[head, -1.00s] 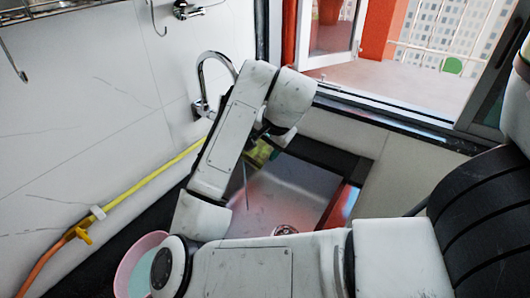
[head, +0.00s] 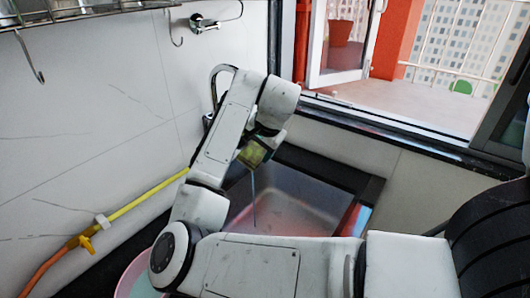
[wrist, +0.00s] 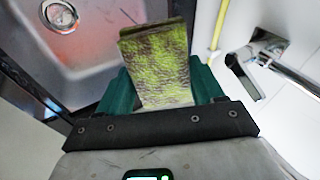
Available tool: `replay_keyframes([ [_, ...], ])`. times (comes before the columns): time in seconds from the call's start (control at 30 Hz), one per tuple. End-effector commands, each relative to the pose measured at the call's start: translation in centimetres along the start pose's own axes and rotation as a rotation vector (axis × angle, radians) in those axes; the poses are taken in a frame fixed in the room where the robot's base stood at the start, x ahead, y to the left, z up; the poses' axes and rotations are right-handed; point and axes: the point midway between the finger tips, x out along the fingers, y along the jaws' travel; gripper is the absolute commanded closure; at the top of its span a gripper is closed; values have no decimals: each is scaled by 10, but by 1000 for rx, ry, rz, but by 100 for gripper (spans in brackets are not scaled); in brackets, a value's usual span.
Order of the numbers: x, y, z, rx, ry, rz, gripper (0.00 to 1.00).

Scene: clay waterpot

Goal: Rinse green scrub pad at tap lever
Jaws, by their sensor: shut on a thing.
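The green scrub pad (wrist: 160,62) is a block with a mottled yellow-green face and a darker edge. My gripper (wrist: 162,92) is shut on it, with a green finger on each side. In the head view the pad (head: 253,154) hangs under my wrist, above the sink (head: 300,187). The chrome tap (head: 216,80) curves from the wall behind my arm, partly hidden. In the wrist view a chrome tap fitting with a lever (wrist: 262,62) is right of the pad, apart from it. A thin blue-grey line runs down below the pad; I cannot tell whether it is water.
The sink drain (wrist: 61,14) shows at the wrist view's top left. A yellow hose (head: 150,192) with a yellow valve runs along the left wall. A pink basin (head: 126,284) is at bottom left, partly hidden by my arm. An open window (head: 400,100) is at the back right.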

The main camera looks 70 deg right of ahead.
Motion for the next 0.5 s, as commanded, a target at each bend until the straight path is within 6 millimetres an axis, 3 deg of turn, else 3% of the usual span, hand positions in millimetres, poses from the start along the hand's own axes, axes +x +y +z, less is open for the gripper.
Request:
replay_keyframes([
  [0.5, 29, -31, -17, 0, -1, 1, 62],
])
